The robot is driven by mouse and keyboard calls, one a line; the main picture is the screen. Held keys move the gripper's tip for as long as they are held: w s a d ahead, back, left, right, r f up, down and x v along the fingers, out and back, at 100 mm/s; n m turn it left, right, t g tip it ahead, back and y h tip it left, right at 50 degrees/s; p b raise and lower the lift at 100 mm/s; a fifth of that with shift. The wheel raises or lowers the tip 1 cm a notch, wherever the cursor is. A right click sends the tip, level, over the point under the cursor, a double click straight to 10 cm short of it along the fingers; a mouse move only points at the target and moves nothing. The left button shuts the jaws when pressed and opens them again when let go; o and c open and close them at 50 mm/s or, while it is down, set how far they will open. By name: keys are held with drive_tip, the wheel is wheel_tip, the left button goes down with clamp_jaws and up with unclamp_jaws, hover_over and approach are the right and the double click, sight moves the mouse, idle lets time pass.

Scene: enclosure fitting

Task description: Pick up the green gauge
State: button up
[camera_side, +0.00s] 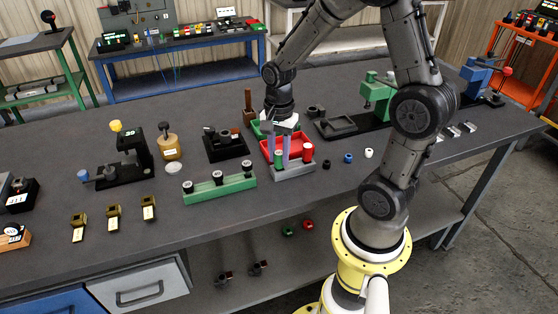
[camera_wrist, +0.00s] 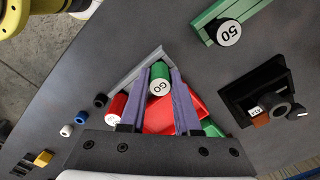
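The green gauge (camera_wrist: 160,79) is a short cylinder with a white end marked GO. In the wrist view it sits between the two purple fingers of my gripper (camera_wrist: 161,78). In the side view the green gauge (camera_side: 278,159) stands at the left part of a grey holder (camera_side: 293,174), with my gripper (camera_side: 279,153) pointing down around it. The fingers flank the gauge closely; whether they press on it I cannot tell. The gauge appears to be still in the holder. A red gauge (camera_side: 307,152) stands at the holder's right end, and shows beside the left finger in the wrist view (camera_wrist: 117,106).
A red tray (camera_side: 298,142) lies right behind the holder, and a green tray is partly visible behind it. Black, blue and white rings (camera_side: 348,158) lie to the right.

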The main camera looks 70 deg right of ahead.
clamp_jaws()
drive_tip(key=shift+r, duration=0.15)
